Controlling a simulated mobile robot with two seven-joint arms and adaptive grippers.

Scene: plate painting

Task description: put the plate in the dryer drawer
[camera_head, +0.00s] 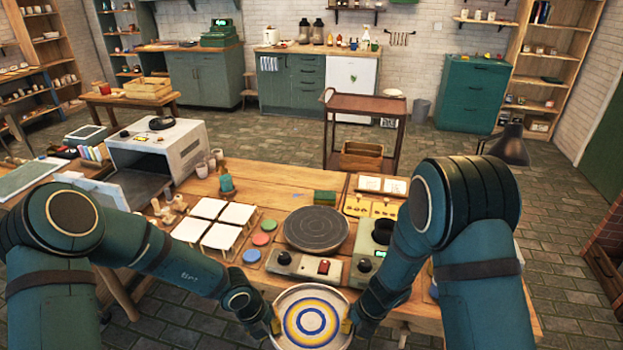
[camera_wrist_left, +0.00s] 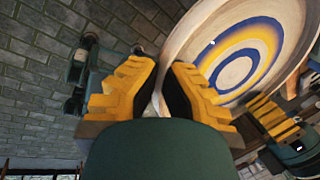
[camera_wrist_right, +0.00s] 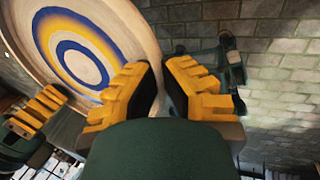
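The plate (camera_head: 312,318), cream with yellow and blue rings, is held in front of the table's near edge, its painted face toward the head camera. My left gripper (camera_head: 275,322) is shut on its left rim; the rim passes between the yellow fingers in the left wrist view (camera_wrist_left: 163,92). My right gripper (camera_head: 347,322) is shut on the opposite rim, as the right wrist view (camera_wrist_right: 158,80) shows. A white box-shaped appliance (camera_head: 184,147) with a dark open front stands at the table's left; it looks like the dryer.
The wooden table (camera_head: 277,181) holds a dark round turntable (camera_head: 316,229), white square tiles (camera_head: 208,208), small colored discs (camera_head: 264,239) and a control box (camera_head: 305,266) close behind the plate. A brown cart (camera_head: 365,103) stands beyond the table.

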